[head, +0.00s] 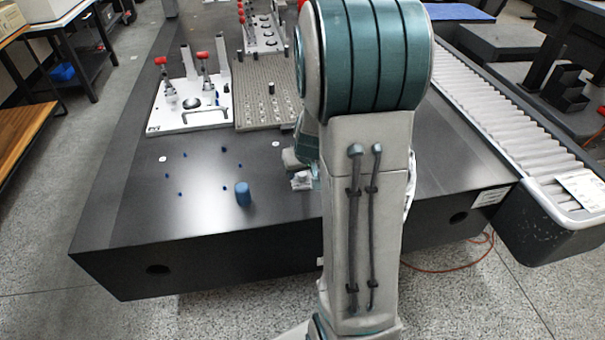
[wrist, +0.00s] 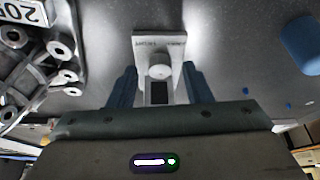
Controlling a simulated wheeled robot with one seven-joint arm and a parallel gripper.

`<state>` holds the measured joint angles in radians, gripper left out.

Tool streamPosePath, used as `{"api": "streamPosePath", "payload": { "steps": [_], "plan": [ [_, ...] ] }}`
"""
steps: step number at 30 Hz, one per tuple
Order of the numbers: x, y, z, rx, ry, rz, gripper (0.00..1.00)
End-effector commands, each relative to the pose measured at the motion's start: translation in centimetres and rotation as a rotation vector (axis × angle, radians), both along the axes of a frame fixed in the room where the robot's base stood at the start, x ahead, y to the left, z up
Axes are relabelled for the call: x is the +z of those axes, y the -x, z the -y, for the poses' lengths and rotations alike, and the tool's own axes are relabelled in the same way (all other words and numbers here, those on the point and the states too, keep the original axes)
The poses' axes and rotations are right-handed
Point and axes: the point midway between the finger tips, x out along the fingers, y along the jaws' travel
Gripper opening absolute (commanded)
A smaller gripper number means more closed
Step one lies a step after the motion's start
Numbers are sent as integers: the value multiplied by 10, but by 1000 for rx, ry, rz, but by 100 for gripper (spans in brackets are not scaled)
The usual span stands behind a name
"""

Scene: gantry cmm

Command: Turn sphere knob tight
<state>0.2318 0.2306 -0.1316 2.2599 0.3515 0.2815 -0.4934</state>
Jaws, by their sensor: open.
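In the wrist view, a round, pale grey sphere knob (wrist: 159,65) sits on a light grey fixture block (wrist: 146,43) with small lettering on its face. A dark square opening shows just below the knob. My gripper (wrist: 158,72) is open, with one blue-grey finger on each side of the block. The knob lies between the fingers in this view, and I see no clear contact; the depth gap cannot be told. In the head view my arm hides the gripper, and a small pale block beside the arm may be the fixture.
A blue cylinder (head: 243,193) stands on the dark granite table (head: 120,225), with small blue dots near it. A metal casting (wrist: 40,60) lies close left of the gripper in the wrist view. A white plate with red-knobbed clamps (head: 190,118) and a perforated plate (head: 262,117) are farther back.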

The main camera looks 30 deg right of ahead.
Motion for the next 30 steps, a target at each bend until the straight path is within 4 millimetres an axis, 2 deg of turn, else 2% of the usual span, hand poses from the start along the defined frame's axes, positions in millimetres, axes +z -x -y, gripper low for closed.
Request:
{"api": "streamPosePath", "payload": {
  "steps": [11, 12, 16, 17, 23, 30],
  "plan": [
    [-6, -2, 0, 0, 0, 0, 45],
    [-6, -2, 0, 0, 0, 0, 39],
    [-6, -2, 0, 0, 0, 0, 3],
    [-6, -2, 0, 0, 0, 0, 0],
    [-4, -2, 0, -14, -1, -2, 0],
    [0, -2, -2, -137, 0, -6, 0]
  ]
}}
